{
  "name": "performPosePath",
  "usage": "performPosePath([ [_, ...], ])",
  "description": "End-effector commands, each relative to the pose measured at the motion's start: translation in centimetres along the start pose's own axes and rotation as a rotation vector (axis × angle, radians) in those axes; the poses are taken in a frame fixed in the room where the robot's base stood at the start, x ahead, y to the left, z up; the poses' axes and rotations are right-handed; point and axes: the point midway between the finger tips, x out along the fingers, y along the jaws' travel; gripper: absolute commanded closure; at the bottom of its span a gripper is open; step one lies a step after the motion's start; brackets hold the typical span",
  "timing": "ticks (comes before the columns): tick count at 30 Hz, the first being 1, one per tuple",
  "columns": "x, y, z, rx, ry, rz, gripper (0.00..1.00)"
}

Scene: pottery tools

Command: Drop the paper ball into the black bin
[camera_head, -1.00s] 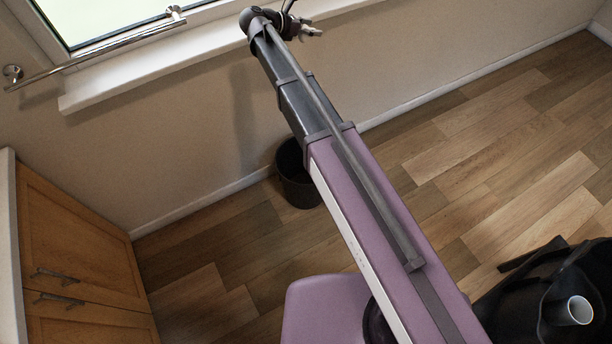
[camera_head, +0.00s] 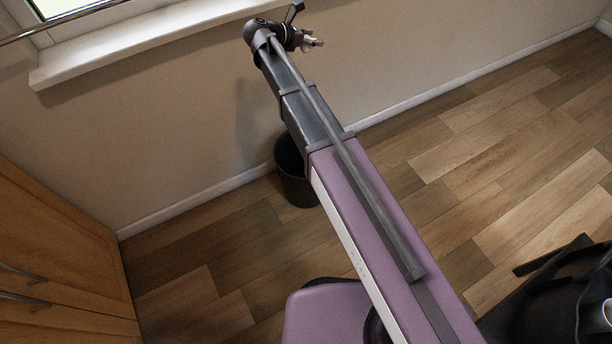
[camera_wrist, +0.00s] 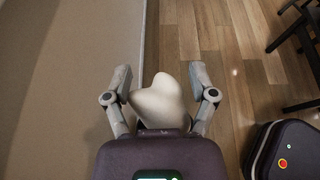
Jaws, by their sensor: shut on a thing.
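The whitish paper ball (camera_wrist: 158,103) sits between the fingers of my gripper (camera_wrist: 160,84) in the wrist view, and the gripper is shut on it. The black bin (camera_head: 297,188) stands on the floor against the wall, partly hidden behind my arm. My gripper is higher and farther up the picture than the bin. The bin is not seen in the wrist view.
A window sill (camera_head: 130,45) juts from the wall at upper left. A wooden cabinet (camera_head: 60,265) stands at the left. A black item (camera_head: 560,300) is at lower right. Dark legs (camera_wrist: 296,30) show in the wrist view. The wooden floor right of my arm is largely clear.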

Motion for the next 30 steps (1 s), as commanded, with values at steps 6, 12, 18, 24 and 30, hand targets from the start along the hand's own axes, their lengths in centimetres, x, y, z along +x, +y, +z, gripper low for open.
performPosePath([
  [6, 1.8, -0.1, -4.1, -0.005, 0.000, 0.012, 0.45],
  [12, 3.1, -0.1, -7.1, -0.009, 0.001, 0.023, 0.45],
  [18, 4.5, -0.2, -10.1, -0.014, 0.001, 0.035, 0.45],
  [24, 5.8, -0.2, -13.0, -0.019, 0.001, 0.045, 0.45],
  [30, 7.1, -0.2, -16.0, -0.024, 0.001, 0.058, 0.45],
])
